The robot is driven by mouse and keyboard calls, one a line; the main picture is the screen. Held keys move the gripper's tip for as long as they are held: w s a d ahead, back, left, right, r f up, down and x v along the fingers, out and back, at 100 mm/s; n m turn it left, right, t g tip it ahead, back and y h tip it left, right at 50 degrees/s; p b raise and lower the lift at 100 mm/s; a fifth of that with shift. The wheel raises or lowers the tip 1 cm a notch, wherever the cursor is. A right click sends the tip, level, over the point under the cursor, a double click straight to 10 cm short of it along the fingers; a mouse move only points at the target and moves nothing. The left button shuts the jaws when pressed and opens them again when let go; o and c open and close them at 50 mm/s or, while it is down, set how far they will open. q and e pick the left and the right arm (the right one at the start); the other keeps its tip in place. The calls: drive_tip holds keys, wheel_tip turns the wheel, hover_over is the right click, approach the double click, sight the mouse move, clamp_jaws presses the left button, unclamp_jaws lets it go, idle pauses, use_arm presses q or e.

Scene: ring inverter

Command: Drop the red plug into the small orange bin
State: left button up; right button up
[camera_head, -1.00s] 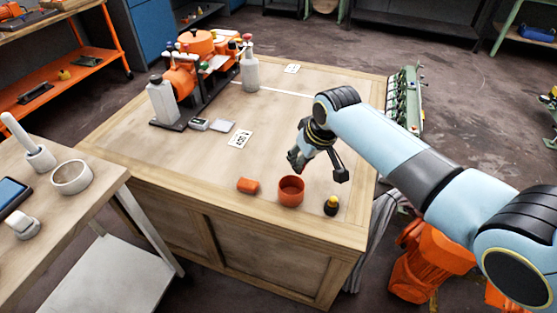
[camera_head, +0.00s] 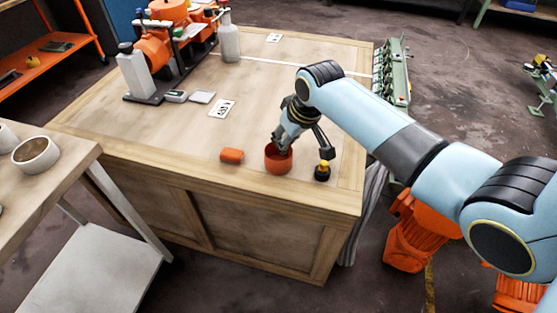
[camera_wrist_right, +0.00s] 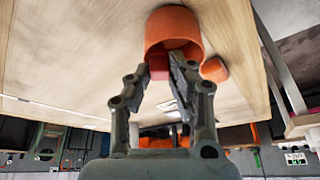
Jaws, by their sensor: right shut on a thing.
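The small orange bin (camera_head: 278,162) stands near the front edge of the wooden workbench. My right gripper (camera_head: 279,147) is at the bin's mouth, its fingertips overlapping the rim. In the right wrist view the bin (camera_wrist_right: 172,28) is at the top with its opening toward the fingers. The right gripper (camera_wrist_right: 160,78) is shut on the red plug (camera_wrist_right: 158,70), which shows only partly between the fingertips against the bin's opening. The head view hides the plug. I cannot tell how deep it is inside the rim. My left gripper is not in view.
An orange block (camera_head: 231,155) lies left of the bin. A small black object with a yellow top (camera_head: 322,172) stands right of it. A printed card (camera_head: 222,109) and an orange machine (camera_head: 170,45) are farther back. The bench's middle is mostly clear.

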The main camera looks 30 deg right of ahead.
drive_tip(key=o, duration=0.8)
drive_tip(key=v, duration=1.2)
